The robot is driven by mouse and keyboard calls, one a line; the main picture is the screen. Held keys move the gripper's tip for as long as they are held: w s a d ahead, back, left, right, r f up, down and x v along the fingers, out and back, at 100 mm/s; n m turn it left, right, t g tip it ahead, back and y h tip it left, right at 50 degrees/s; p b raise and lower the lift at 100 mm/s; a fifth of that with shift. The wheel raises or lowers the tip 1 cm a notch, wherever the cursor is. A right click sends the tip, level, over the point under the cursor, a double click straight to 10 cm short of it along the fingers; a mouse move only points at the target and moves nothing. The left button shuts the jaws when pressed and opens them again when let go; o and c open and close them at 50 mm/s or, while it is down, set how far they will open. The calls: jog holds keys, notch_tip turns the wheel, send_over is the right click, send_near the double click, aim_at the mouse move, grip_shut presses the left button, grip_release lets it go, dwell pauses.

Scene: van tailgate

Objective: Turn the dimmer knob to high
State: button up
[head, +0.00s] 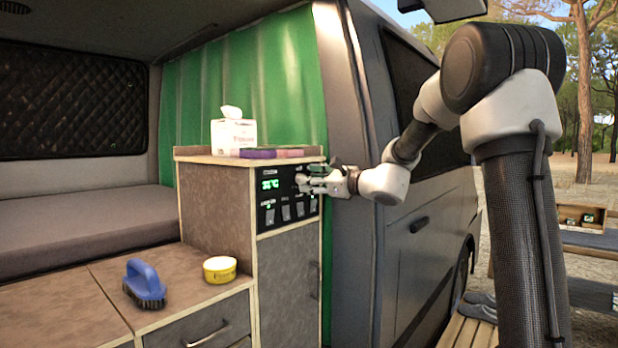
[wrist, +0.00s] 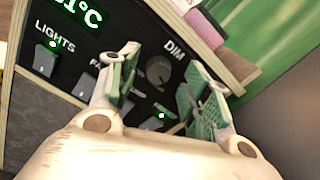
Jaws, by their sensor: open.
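The dimmer knob (wrist: 159,71) is a dark round knob under the label DIM on the black control panel (wrist: 75,62). In the wrist view it shows between and beyond the fingertips of my gripper (wrist: 158,82), which is open. The fingers have green pads, and I see no contact with the knob. In the head view my gripper (head: 312,181) is in front of the upper right of the control panel (head: 269,215) and hides the knob there. The knob's exact pointer angle is too small to tell.
The panel has a green display (head: 270,184) and several switches below. The cabinet top holds a tissue box (head: 233,136) and a purple and pink item (head: 270,153). A blue brush (head: 144,284) and yellow tin (head: 219,269) sit on the lower counter. The van's side is close on the right.

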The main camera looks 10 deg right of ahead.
jog(key=v, duration=1)
jog(key=shift+s+d, duration=0.15)
jog(key=shift+s, duration=0.1)
jog(key=shift+r, duration=0.1)
jog(key=s+f+n+g+h, duration=0.3)
jog(key=s+f+n+g, duration=0.75)
jog(key=s+f, duration=0.6)
jog(key=s+d+n+h, duration=0.3)
jog(key=s+n, duration=0.3)
jog(key=s, duration=0.2)
jog(key=s+d+r+n+h, duration=0.1)
jog(key=s+d+n+h, duration=0.3)
jog(key=s+n, duration=0.3)
jog(key=shift+s+d+r+h, duration=0.15)
jog(key=shift+s+d+h, duration=0.2)
jog(key=shift+s, duration=0.9)
